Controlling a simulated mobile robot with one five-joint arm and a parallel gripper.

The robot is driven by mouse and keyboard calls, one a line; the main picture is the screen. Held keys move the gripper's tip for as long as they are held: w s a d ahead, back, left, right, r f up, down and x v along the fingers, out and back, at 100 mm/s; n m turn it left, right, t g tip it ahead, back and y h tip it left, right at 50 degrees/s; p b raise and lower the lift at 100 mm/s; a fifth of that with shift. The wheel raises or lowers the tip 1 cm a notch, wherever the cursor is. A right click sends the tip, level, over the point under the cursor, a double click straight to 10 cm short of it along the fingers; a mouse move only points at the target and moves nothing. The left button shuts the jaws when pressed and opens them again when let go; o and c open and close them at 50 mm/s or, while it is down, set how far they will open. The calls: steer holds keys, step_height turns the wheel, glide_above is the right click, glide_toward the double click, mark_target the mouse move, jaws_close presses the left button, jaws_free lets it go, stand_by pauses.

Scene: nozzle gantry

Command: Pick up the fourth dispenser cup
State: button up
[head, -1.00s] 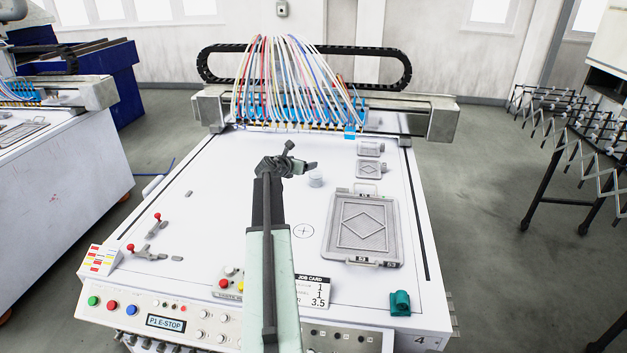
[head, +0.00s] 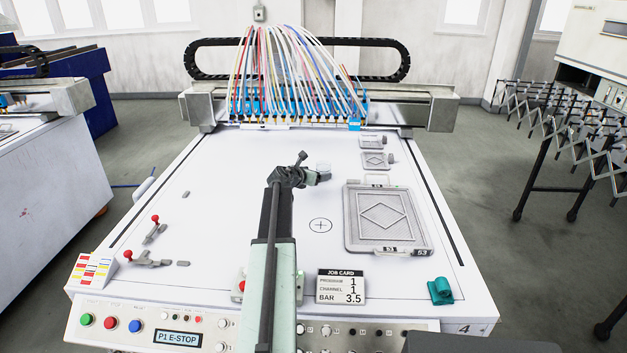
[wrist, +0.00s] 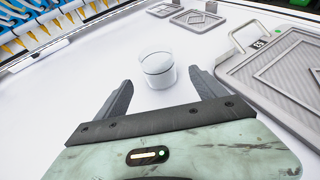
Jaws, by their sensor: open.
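A small clear cup (wrist: 158,70) with whitish contents stands upright on the white table in the wrist view. It lies just beyond the fingertips of my gripper (wrist: 160,82), roughly centred between them. The jaws are open and empty. In the head view my gripper (head: 322,176) is at the table's middle, and the cup (head: 323,169) shows only partly behind it. I see no number on the cup.
A grey framed plate with a diamond (head: 384,220) lies to the right of my gripper, with smaller plates (head: 375,160) behind it. A nozzle row (head: 290,112) spans the back. Red-knobbed clamps (head: 150,258) sit at left. A job card (head: 341,286) and a teal block (head: 440,291) are in front.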

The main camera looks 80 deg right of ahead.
mark_target(327, 162)
steer(key=shift+b+x, duration=0.45)
steer(key=shift+x, duration=0.9)
steer(key=b+x, duration=0.2)
steer(key=x, duration=0.3)
steer(key=shift+d, duration=0.1)
steer(key=shift+r, duration=0.1)
steer(key=shift+c, duration=0.6)
steer(key=c, duration=1.3)
steer(key=shift+r, duration=0.1)
step_height(327, 162, up, 3)
steer(key=p, duration=0.3)
steer(key=shift+r+p, duration=0.15)
steer(key=shift+p, duration=0.25)
steer(key=shift+a+r+p, duration=0.3)
steer(key=shift+a, duration=0.05)
steer(key=a, duration=0.5)
steer(key=w+a, duration=0.1)
steer(key=a, duration=0.4)
steer(key=w+a+r, duration=0.1)
steer(key=a, duration=0.4)
steer(key=shift+w+a+p, duration=0.15)
steer(key=shift+w+p, duration=0.1)
steer(key=shift+p, duration=0.15)
